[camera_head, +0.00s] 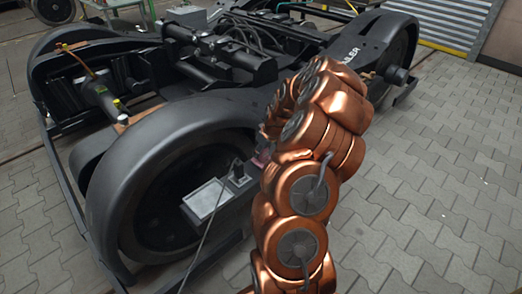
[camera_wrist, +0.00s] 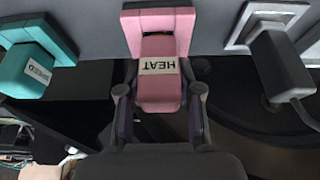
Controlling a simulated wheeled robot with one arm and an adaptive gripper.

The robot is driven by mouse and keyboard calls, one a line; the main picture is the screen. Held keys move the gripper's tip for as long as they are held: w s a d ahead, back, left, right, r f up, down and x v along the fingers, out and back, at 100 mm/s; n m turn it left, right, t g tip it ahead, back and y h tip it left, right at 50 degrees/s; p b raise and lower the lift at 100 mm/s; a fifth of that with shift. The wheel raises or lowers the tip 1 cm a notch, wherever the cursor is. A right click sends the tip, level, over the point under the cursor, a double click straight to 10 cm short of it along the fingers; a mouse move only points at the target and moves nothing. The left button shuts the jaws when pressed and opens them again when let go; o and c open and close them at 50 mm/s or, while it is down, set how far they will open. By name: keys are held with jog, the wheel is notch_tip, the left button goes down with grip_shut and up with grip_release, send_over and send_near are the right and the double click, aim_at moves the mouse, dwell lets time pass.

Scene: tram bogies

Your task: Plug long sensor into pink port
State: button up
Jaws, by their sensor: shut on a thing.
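In the wrist view, my gripper (camera_wrist: 160,92) is shut on a pink sensor (camera_wrist: 158,90) with a "HEAT" label, one finger on each side. Its far end is at the pink port (camera_wrist: 132,27), a pink frame on a grey surface. A dark gap shows at the top of the sensor, inside the frame. I cannot tell how deep the sensor sits. In the head view, my arm hides most of the gripper, and a small pink patch (camera_head: 263,158) shows beside it.
A teal block (camera_wrist: 25,70) sits at a teal port (camera_wrist: 50,30) on the left. A dark plug (camera_wrist: 280,65) with a cable sits at a pale port (camera_wrist: 240,28) on the right. The dark bogie (camera_head: 160,135) stands beside my arm. Paved floor (camera_head: 430,190) is clear on the right.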

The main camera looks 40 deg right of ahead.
jog(key=o, duration=1.1)
jog(key=shift+o, duration=0.2)
jog(key=shift+r, duration=0.15)
jog(key=v, duration=1.1)
jog(key=shift+s+r, duration=0.2)
jog(key=shift+r, duration=0.1)
